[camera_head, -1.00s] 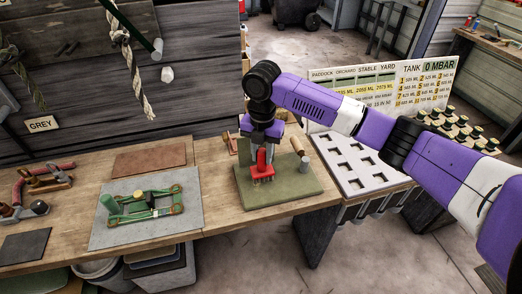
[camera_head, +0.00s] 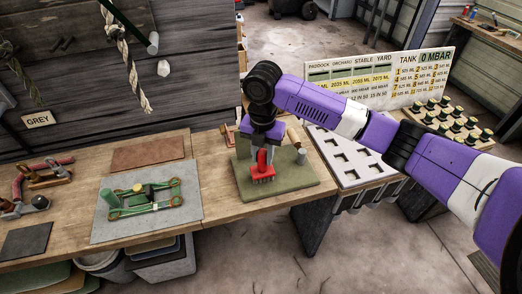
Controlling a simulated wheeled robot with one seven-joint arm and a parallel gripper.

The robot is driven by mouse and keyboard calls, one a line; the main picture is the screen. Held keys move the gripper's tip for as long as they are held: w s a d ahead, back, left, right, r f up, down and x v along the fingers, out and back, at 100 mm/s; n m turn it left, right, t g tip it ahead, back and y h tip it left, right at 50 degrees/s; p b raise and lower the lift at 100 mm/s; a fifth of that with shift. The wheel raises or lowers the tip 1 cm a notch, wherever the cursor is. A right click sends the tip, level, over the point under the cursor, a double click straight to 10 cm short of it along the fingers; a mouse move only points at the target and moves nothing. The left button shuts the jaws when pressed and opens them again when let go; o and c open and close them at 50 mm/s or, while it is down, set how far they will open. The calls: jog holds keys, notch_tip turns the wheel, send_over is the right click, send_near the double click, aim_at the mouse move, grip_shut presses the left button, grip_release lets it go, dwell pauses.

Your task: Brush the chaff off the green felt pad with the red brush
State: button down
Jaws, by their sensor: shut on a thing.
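The red brush (camera_head: 263,167) is held upright in my gripper (camera_head: 262,147), which is shut on its handle. The brush's bristle end is down at the green felt pad (camera_head: 290,184), over its left-centre part. I cannot tell whether the bristles press on the pad or hover just above it. The pad lies flat on the wooden bench near its right end. Chaff is too small to make out on the pad, and my arm hides the pad's back part.
A white slotted tray (camera_head: 340,150) is right of the bench.

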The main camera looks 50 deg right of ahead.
jog(key=shift+s+a+f, duration=0.15)
jog(key=shift+s+a, duration=0.05)
jog(key=shift+s, duration=0.1)
jog(key=shift+w+d, duration=0.15)
jog(key=shift+w, duration=0.05)
dwell(0.3)
jog(key=shift+w+r+p, duration=0.1)
jog(key=shift+r+p, duration=0.2)
jog(key=shift+r, duration=0.55)
jog(key=shift+r+p, duration=0.1)
jog(key=shift+p, duration=0.2)
jog(key=shift+r+p, duration=1.85)
jog(key=shift+r, duration=0.6)
